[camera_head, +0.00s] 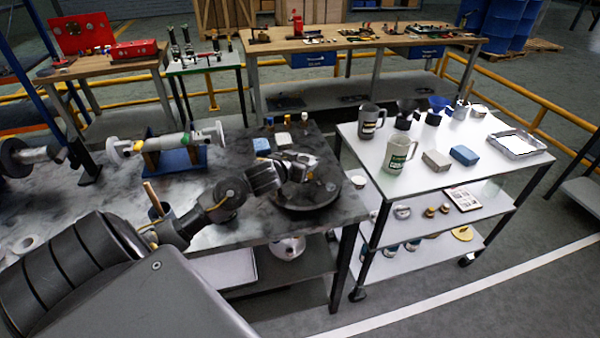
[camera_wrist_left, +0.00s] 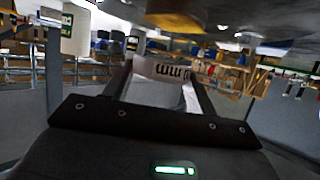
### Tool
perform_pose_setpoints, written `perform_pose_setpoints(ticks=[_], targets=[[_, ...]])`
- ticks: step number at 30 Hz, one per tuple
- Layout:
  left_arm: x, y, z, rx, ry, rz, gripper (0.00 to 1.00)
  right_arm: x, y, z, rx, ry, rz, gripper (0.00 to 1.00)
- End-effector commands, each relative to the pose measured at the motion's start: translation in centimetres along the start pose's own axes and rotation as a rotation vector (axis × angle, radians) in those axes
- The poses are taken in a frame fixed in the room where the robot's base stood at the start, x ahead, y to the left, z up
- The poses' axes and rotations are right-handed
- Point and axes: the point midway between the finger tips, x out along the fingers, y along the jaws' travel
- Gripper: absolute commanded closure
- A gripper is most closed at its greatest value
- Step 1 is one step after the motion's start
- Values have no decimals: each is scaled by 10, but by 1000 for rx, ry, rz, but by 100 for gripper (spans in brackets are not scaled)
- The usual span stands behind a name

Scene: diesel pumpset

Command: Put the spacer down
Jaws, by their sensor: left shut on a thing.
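My left gripper (camera_head: 300,168) reaches in over a dark round tray (camera_head: 310,205) at the right end of the dark bench. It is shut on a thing. In the left wrist view, a pale grey piece with dark marks (camera_wrist_left: 162,72) sits between the two fingers; I take it to be the spacer. In the head view the gripper hides this piece, so I cannot tell whether it touches the tray. My right gripper is not in view.
A white trolley (camera_head: 380,148) with mugs, blocks and a metal tray (camera_head: 517,144) stands to the right. A blue block (camera_head: 262,146) and several small bottles stand behind the gripper.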

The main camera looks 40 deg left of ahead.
Motion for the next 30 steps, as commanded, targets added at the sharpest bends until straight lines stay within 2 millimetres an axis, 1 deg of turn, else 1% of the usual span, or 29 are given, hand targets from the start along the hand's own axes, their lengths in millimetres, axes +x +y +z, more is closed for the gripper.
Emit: perform_pose_setpoints(ticks=[5, 7, 12, 15, 26, 27, 30], targets=[[3, -2, 1, -1, 1, 0, 69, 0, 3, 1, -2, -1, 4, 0], [7, -4, 5, -1, 0, -2, 69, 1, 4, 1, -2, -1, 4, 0], [17, -4, 27, -1, -3, -1, 69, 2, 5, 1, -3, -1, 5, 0], [20, -4, 33, 0, 0, -1, 69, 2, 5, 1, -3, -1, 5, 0], [21, -4, 36, -1, 1, -1, 69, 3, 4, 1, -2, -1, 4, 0], [22, -4, 37, -1, 0, -1, 42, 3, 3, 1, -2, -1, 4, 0], [21, -4, 36, 0, 0, -1, 29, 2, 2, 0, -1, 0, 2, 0]])
